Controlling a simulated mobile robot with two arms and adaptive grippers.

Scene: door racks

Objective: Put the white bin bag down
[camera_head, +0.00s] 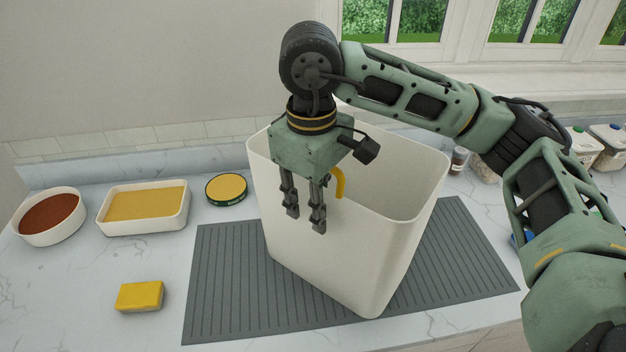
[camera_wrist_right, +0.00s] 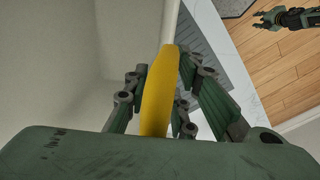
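A tall white bin-shaped container, open at the top (camera_head: 345,250), stands at or just above a grey ribbed mat; contact beneath it is unclear. A yellow strap (camera_head: 340,184) shows inside it near the far rim. My right gripper (camera_head: 305,222) points down over the container's left part, its two fingers apart. In the wrist view the yellow strap (camera_wrist_right: 160,95) lies between the fingers of my right gripper (camera_wrist_right: 170,75), with small gaps beside it. My left gripper (camera_wrist_right: 267,18) shows small at the top right of the wrist view, over the floor, with its fingers spread.
The grey mat (camera_head: 225,290) lies on a marble counter. A yellow sponge (camera_head: 140,296), a yellow-filled dish (camera_head: 143,205), a red-brown bowl (camera_head: 48,215) and a round tin (camera_head: 226,188) are at left. Jars (camera_head: 585,145) stand at far right. The mat's left part is clear.

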